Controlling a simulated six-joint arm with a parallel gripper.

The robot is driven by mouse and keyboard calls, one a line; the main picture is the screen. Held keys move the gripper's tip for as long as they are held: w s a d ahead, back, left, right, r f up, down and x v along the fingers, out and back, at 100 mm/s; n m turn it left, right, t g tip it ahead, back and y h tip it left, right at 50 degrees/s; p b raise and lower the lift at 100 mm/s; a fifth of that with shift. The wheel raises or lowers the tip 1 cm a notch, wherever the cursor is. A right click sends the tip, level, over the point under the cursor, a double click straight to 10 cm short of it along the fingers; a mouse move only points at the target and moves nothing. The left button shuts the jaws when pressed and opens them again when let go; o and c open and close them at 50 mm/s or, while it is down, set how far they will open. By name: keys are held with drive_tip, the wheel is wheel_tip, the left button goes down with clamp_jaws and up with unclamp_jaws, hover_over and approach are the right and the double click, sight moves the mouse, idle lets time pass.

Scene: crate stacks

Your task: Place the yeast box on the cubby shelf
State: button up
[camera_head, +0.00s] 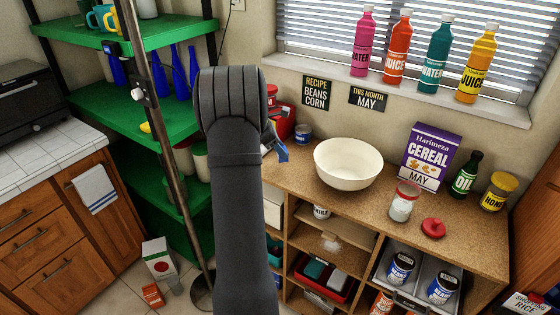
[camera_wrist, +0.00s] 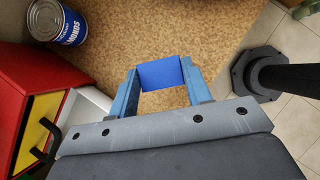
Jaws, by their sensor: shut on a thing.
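My gripper (camera_wrist: 160,82) is shut on a small blue box (camera_wrist: 161,73), which I take to be the yeast box; no label on it can be read. The wrist view shows the box between the two blue fingers, over the brown speckled countertop. In the head view my arm hides the box and most of the gripper; one blue finger (camera_head: 281,152) shows at the counter's left end. The wooden cubby shelf (camera_head: 350,229) is under the counter. A white cup and a pale item stand in its left compartments, with a red bin of boxes lower down.
A cream bowl (camera_head: 348,164), glass jar (camera_head: 404,202), red lid (camera_head: 433,228) and purple cereal box (camera_head: 429,157) stand on the counter. A blue can (camera_wrist: 56,22) and a red-and-yellow organizer (camera_wrist: 35,105) are near my gripper. A dark pole base (camera_wrist: 258,75) stands on the floor.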

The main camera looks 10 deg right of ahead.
sight(279, 158)
drive_tip(key=shift+f, duration=2.3)
drive_tip(key=shift+f, duration=0.15)
drive_tip(key=o, duration=1)
drive_tip(key=shift+r, duration=0.2)
drive_tip(key=v, duration=1.2)
drive_tip(key=shift+f, duration=0.1)
